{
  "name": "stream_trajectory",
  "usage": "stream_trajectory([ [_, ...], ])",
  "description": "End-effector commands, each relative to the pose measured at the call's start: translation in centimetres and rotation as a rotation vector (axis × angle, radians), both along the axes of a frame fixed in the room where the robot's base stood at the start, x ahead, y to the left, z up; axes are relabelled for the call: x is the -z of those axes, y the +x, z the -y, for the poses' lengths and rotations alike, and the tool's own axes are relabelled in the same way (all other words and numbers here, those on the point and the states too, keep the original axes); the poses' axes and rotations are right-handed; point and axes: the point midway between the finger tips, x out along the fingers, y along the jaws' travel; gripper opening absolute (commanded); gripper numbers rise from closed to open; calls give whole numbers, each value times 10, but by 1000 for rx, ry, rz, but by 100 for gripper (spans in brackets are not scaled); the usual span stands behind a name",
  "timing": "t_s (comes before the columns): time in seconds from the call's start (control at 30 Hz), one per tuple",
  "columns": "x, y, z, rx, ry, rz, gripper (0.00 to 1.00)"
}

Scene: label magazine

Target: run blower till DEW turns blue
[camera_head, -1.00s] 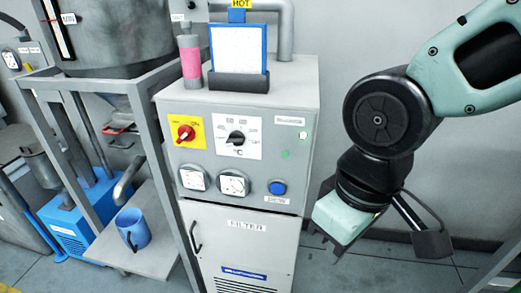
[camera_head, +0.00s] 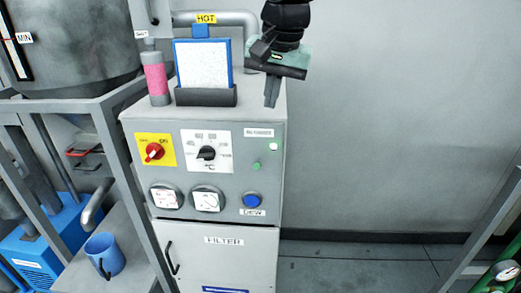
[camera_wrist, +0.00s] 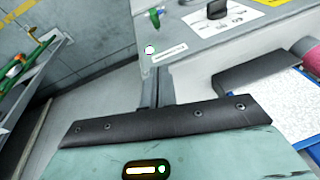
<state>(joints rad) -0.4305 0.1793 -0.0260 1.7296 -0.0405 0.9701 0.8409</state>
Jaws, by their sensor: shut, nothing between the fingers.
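The grey control cabinet (camera_head: 228,135) stands in the middle of the head view. Its DEW indicator (camera_head: 252,200) at the lower right of the panel is blue. A red rotary switch (camera_head: 154,152) sits on a yellow plate, and a black selector knob (camera_head: 206,153) sits on a white plate beside it. My gripper (camera_head: 271,103) is shut and empty, pointing down at the cabinet's upper right edge. In the wrist view, the white lamp (camera_wrist: 150,50) shows near the fingers (camera_wrist: 156,88).
A blue mug (camera_head: 104,253) is on the left shelf. The floor right of the cabinet is clear.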

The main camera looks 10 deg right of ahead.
Motion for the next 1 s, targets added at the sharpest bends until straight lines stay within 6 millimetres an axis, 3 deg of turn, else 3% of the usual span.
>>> stream_trajectory([
  [0.17,1,0,0,-2,0,-1,0],
  [0.33,16,3,-1,-3,-2,-5,0],
  [0.77,97,24,-7,-3,-2,-6,0],
  [1.0,122,10,-18,-4,-1,-2,0],
])
